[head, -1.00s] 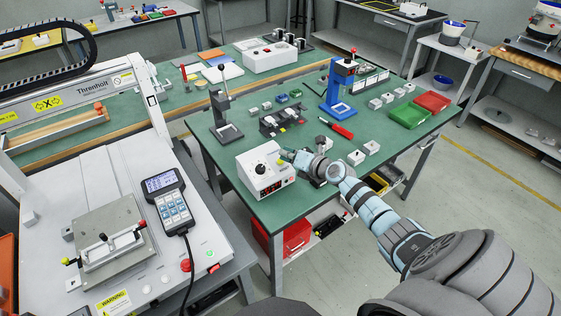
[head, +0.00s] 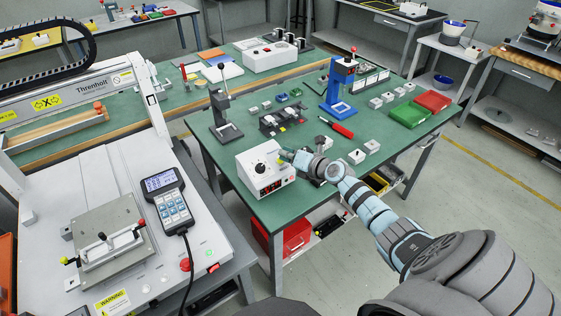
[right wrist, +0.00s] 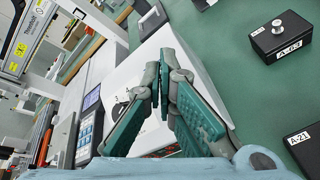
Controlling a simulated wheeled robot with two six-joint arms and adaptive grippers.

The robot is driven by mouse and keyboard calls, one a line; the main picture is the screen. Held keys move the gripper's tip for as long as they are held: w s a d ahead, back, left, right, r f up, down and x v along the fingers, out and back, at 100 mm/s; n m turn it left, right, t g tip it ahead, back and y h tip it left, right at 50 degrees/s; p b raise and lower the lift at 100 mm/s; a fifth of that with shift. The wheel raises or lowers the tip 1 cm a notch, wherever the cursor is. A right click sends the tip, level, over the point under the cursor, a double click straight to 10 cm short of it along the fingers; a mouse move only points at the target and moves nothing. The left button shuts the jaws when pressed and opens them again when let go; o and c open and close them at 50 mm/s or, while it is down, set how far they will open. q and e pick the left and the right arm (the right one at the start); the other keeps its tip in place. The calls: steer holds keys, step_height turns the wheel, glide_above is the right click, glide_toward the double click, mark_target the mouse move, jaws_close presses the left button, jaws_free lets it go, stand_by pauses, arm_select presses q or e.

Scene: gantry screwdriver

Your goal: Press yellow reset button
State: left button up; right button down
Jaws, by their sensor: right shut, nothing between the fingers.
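The white control box (head: 262,177) stands on the near part of the green table, with a black knob, a red lit display and small buttons on its front. My right gripper (head: 283,153) is shut and empty, its tips over the far right edge of the box. A small yellow spot shows close by the tips, but I cannot tell whether it is the yellow reset button. In the right wrist view the shut green fingers (right wrist: 166,62) point across the white box (right wrist: 198,65) and hide part of its face. Contact cannot be told. My left gripper is not in view.
A blue press (head: 338,92), a red-handled tool (head: 342,130), and green (head: 409,115) and red (head: 433,101) trays lie farther back. Black labelled blocks (right wrist: 281,32) are beside the gripper. The gantry machine with its keypad pendant (head: 167,199) stands at left.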

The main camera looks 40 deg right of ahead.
steer(key=shift+w+f+b, duration=0.2)
steer(key=shift+f+b, duration=0.2)
steer(key=shift+f, duration=0.1)
stand_by(0.6)
steer(key=shift+r, duration=0.15)
steer(key=shift+s+r+p, duration=0.2)
steer(key=shift+r+p, duration=0.35)
steer(key=shift+p, duration=0.35)
steer(key=shift+s+r, duration=0.1)
steer(key=r+p, duration=0.1)
steer(key=p, duration=0.1)
steer(key=s+r+p, duration=0.1)
steer(key=r+p, duration=0.1)
steer(key=s+r+p, duration=0.1)
steer(key=p, duration=0.1)
steer(key=shift+r, duration=0.3)
steer(key=shift+a, duration=0.1)
stand_by(0.3)
